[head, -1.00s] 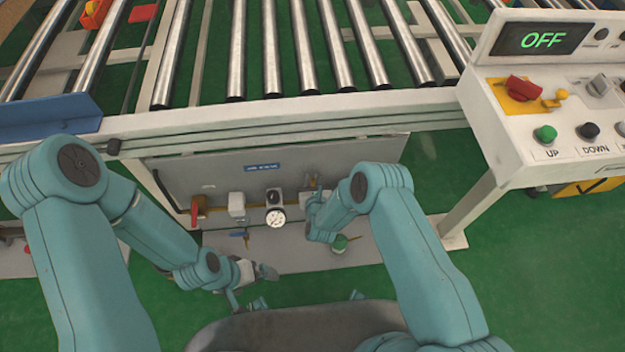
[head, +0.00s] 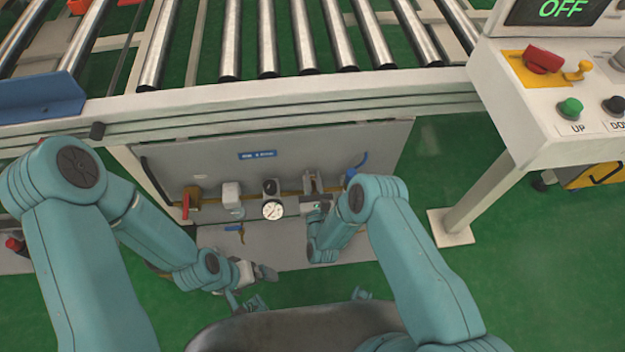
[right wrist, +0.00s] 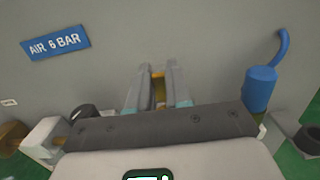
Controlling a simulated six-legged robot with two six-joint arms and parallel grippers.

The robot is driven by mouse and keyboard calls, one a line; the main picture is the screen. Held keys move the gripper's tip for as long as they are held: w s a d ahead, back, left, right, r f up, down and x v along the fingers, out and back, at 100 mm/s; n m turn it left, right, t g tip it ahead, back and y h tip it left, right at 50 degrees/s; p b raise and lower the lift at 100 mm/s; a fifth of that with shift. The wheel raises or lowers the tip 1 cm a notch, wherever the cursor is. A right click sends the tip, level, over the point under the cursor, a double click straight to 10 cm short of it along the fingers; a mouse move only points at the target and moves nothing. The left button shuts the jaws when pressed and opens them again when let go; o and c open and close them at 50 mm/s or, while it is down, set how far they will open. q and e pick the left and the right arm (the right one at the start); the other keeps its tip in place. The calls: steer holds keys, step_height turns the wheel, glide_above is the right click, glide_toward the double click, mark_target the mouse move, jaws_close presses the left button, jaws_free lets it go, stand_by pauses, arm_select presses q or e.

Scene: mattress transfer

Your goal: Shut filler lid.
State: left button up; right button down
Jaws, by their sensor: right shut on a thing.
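A grey service panel (head: 350,140) under the conveyor carries a brass pipe with fittings. My right gripper (head: 312,181) is at the panel, right of the round gauge (head: 272,210). In the right wrist view its two grey fingers (right wrist: 158,80) point at the panel and are shut on a small brass-coloured piece (right wrist: 158,86). I cannot tell whether this piece is the filler lid. No lid can be told apart for certain. My left gripper (head: 267,273) is low in front of the panel, apart from the fittings; its jaws are unclear.
A blue cylinder with a curved tube (right wrist: 262,88) is close right of the right gripper. A red-handled valve (head: 187,203) and white fitting (head: 231,196) are to its left. The roller conveyor's frame (head: 300,110) is above; a control box (head: 555,110) stands right.

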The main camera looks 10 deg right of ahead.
steer(key=shift+s+f+t+b, duration=0.25)
steer(key=shift+s+t+b, duration=0.15)
steer(key=shift+t+b, duration=0.6)
steer(key=c, duration=1)
jaws_free()
steer(key=shift+c, duration=0.2)
steer(key=shift+f, duration=0.1)
